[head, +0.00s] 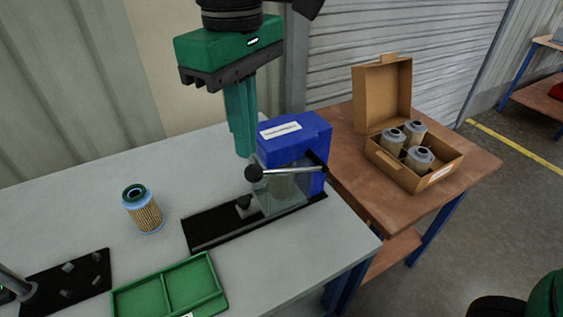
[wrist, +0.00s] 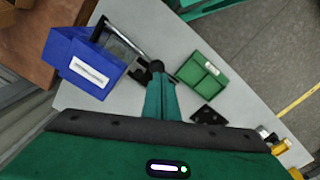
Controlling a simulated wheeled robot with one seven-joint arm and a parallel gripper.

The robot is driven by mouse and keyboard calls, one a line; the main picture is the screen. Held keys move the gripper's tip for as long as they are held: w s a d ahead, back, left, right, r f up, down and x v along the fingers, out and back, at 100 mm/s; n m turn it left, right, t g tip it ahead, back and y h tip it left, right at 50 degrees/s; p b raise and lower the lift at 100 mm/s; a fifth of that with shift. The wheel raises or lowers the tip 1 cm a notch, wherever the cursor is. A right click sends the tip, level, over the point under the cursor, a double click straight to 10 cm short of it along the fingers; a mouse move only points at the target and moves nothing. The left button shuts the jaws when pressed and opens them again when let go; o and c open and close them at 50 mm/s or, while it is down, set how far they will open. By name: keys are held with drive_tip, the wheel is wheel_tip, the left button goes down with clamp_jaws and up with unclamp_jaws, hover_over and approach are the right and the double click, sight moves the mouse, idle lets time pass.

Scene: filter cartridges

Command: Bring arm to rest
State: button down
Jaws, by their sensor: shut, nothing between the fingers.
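My gripper (head: 243,152) is green, points down and hangs above the grey table (head: 70,196), close to the blue machine. Its two fingers are together with nothing between them. In the wrist view the shut fingers (wrist: 159,84) show over the grey table. A filter cartridge (head: 143,212) with a pleated tan side and blue rims stands upright on the table, to the left of my gripper and apart from it. In the wrist view the cartridge does not show.
A blue machine (head: 300,137) with a ball-ended lever (head: 290,170) stands on a black base just right of my gripper; it also shows in the wrist view (wrist: 75,50). A green tray (head: 170,283) lies in front. An open cardboard box (head: 436,179) holds several cartridges on a brown table.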

drive_tip(key=shift+r, duration=0.25)
drive_tip(key=w+d+f+m, duration=0.2)
drive_tip(key=w+d+m, duration=0.1)
drive_tip(key=d, duration=0.6)
drive_tip(key=w+d+f+m, duration=0.2)
drive_tip(key=d+f+m, duration=0.1)
drive_tip(key=d, duration=0.6)
drive_tip(key=w+d+f+m, duration=0.2)
drive_tip(key=w+d+m, duration=0.1)
drive_tip(key=d, duration=0.6)
drive_tip(key=s+d+f+m, duration=0.4)
drive_tip(key=s+d, duration=0.3)
drive_tip(key=d, duration=0.3)
drive_tip(key=s+d+f+m, duration=0.5)
drive_tip(key=s+d+f, duration=0.2)
drive_tip(key=d, duration=0.3)
drive_tip(key=shift+s+d+m, duration=0.15)
drive_tip(key=shift+d+m, duration=0.15)
drive_tip(key=shift+d, duration=0.1)
